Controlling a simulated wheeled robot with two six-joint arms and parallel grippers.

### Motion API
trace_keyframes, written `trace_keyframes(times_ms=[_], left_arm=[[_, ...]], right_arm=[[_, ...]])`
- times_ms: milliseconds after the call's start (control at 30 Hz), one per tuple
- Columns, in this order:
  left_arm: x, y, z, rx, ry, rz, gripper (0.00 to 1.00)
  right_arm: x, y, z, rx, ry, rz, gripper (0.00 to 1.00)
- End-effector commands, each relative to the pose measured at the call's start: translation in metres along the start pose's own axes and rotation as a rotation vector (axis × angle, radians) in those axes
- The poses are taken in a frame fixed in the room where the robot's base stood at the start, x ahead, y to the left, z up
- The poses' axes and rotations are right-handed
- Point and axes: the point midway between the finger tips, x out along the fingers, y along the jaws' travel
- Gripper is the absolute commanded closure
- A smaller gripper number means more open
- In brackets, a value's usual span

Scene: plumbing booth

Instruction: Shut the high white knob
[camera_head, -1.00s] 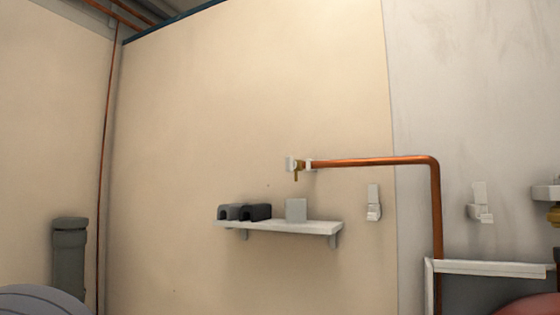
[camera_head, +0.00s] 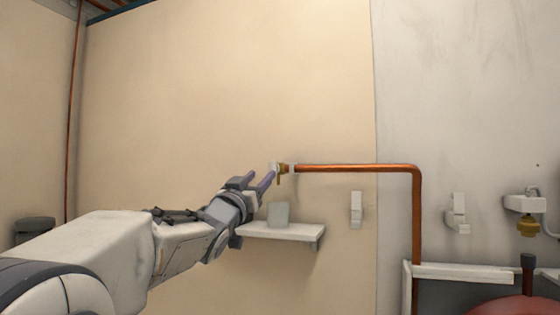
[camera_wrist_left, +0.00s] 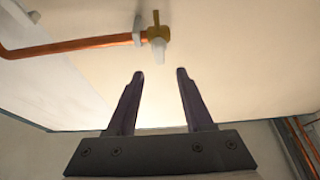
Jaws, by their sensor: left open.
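The white knob (camera_head: 274,168) sits at the left end of a brass valve (camera_head: 282,169) high on the cream wall. In the left wrist view the white knob (camera_wrist_left: 158,48) points toward me from the brass valve (camera_wrist_left: 155,33). My left gripper (camera_head: 261,179) is open and empty, its two purple-grey fingers reaching up close to the knob. In the wrist view the knob lies beyond the fingertips (camera_wrist_left: 160,74), roughly in line with the gap between them, and appears apart from them. My right gripper is not in view.
A copper pipe (camera_head: 350,168) runs right from the valve, then bends down. A small shelf (camera_head: 300,232) with a grey block (camera_head: 279,214) sits below, right beside my left wrist. A white wall bracket (camera_head: 356,210) hangs farther right. The wall above is clear.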

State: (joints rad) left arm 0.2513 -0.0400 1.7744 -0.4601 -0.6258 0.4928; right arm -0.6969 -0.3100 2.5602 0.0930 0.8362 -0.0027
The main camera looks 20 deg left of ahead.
Motion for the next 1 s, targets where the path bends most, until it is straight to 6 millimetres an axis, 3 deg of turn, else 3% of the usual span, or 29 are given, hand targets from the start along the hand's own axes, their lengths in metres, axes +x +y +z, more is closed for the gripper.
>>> trace_keyframes(times_ms=[200,400,600,900,1000], left_arm=[[0.045,0.001,-0.004,-0.003,-0.005,0.001,0.49],[0.076,0.002,-0.003,-0.002,-0.004,0.001,0.49],[0.089,0.002,0.0,-0.003,-0.003,0.001,0.49],[0.09,0.001,0.001,-0.002,-0.003,0.0,0.49],[0.09,0.001,0.001,-0.002,-0.003,0.0,0.87]], right_arm=[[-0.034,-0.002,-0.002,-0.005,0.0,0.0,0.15],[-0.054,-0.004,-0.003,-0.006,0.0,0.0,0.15],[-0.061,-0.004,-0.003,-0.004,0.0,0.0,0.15],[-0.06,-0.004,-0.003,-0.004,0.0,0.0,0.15],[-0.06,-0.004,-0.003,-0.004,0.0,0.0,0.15]])
